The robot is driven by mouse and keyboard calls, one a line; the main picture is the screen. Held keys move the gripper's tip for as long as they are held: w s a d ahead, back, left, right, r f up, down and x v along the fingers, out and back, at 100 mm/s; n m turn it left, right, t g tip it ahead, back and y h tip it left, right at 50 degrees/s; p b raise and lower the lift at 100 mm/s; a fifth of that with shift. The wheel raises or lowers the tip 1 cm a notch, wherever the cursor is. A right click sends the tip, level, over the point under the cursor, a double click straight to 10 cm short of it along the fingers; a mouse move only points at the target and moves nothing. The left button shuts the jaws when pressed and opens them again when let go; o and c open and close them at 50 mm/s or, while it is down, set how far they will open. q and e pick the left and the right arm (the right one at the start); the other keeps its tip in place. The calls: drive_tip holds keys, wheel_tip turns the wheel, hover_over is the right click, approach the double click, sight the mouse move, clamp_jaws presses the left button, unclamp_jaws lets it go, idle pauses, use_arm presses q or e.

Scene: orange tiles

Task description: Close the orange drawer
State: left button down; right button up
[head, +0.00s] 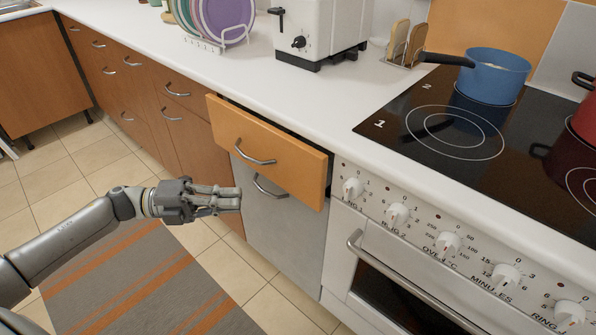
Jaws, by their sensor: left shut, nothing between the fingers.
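The orange drawer (285,143) sits just under the countertop, left of the stove. It stands partly open, with a dark gap showing along its top edge. It has a curved metal handle (256,153) on its front. My left gripper (238,198) is shut and empty. It shows below and to the left of the drawer front, in front of the grey panel, and no contact with the drawer shows. My right gripper is not in view.
A grey door (285,232) with its own handle is below the drawer. The stove's oven handle (400,285) and knobs stick out at right. A striped rug (140,285) lies on the tiled floor. A toaster (318,30) and a blue pot (493,76) stand above.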

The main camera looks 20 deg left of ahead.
use_arm(q)
approach(318, 187)
drive_tip(key=s+d, duration=0.2)
drive_tip(key=d, duration=0.1)
drive_tip(key=w, duration=0.1)
drive_tip(key=w+d, duration=0.1)
drive_tip(key=w, duration=0.1)
drive_tip(key=shift+w+d+f, duration=0.1)
drive_tip(key=shift+w+d, duration=0.05)
drive_tip(key=shift+w, duration=0.2)
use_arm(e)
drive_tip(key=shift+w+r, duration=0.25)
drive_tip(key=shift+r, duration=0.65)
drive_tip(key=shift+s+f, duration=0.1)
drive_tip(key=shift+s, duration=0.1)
use_arm(q)
drive_tip(key=shift+w, duration=0.1)
